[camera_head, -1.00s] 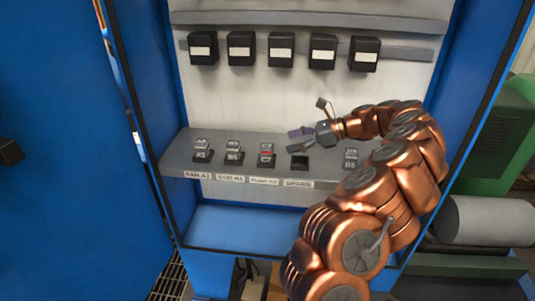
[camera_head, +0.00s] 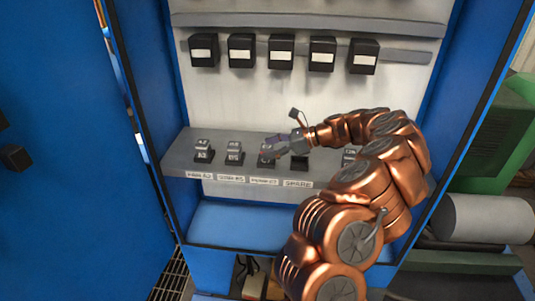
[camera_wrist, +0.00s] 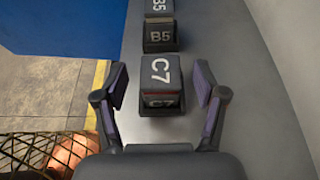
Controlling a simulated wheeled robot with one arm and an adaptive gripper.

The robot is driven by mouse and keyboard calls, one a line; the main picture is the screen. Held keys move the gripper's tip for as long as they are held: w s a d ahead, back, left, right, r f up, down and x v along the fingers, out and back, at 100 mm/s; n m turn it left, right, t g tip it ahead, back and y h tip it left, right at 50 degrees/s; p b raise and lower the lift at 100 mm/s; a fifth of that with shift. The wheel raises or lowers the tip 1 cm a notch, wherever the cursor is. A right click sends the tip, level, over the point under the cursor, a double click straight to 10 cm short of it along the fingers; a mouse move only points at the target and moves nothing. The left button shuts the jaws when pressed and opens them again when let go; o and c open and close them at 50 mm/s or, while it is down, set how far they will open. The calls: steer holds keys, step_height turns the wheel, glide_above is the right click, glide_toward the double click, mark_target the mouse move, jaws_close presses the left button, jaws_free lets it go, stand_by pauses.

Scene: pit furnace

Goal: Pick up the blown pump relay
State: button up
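The relay marked C7 (camera_wrist: 160,78) sits upright in its socket, also marked C7 (camera_wrist: 160,102), with a thin red line near the relay's lower edge. My gripper (camera_wrist: 160,95) is open, with one finger on each side of the relay and a visible gap on both sides. In the head view my gripper (camera_head: 282,145) reaches in from the right at shelf height.
The grey shelf (camera_head: 180,160) also carries relays marked B5 (camera_head: 234,150) and A3 (camera_head: 202,148) to the left. An empty socket labelled SPARE (camera_head: 299,163) is just right of C7. Several black boxes (camera_head: 281,52) hang on the back panel above. Blue cabinet walls (camera_head: 160,110) bound the sides.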

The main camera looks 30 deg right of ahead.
steer(key=c, duration=1.2)
steer(key=shift+c, duration=0.2)
